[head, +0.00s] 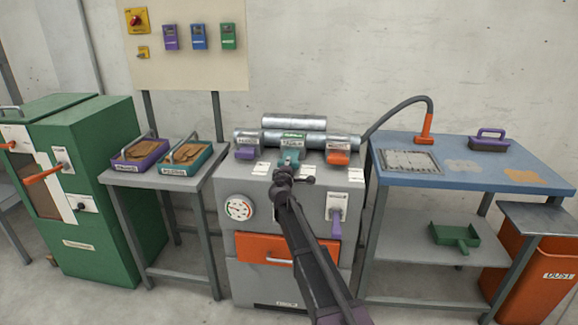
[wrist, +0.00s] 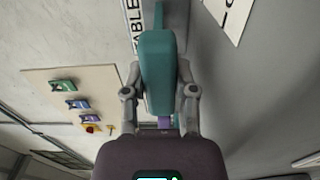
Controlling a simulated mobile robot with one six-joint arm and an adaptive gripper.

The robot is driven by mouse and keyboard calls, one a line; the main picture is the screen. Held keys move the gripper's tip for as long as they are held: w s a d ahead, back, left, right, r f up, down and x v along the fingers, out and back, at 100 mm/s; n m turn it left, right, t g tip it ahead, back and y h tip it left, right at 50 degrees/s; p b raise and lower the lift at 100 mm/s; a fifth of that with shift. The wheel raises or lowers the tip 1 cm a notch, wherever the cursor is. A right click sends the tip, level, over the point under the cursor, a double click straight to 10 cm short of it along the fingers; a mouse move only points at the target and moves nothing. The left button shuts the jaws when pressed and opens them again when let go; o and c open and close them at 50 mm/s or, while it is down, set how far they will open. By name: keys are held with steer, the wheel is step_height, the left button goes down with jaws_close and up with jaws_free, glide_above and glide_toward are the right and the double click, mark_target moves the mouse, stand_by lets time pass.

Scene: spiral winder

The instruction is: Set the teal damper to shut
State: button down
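The teal damper (head: 291,156) is the middle one of three coloured handles on top of the grey machine. My gripper (head: 283,176) is at its front, and the arm reaches up to it from below and hides part of it. In the wrist view, the teal handle (wrist: 157,75) lies between the two fingers of my gripper (wrist: 160,85). The fingers are drawn in close along both sides of the handle, and their tips are partly hidden behind it. White labels stand beside it, too small or cut off to read fully.
A purple handle (head: 246,151) stands left of the teal one and an orange handle (head: 338,157) right of it, both close. Metal rollers (head: 294,122) lie behind. A purple lever (head: 337,220) is on the machine's front. A blue-topped table (head: 460,175) stands at right.

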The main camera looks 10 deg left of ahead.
steer(key=shift+w, duration=3)
steer(key=c, duration=0.7)
jaws_free()
steer(key=shift+d, duration=0.1)
steer(key=shift+s, duration=0.1)
steer(key=s, duration=1.1)
steer(key=shift+s+a, duration=0.2)
steer(key=shift+s, duration=0.2)
steer(key=shift+s, duration=0.15)
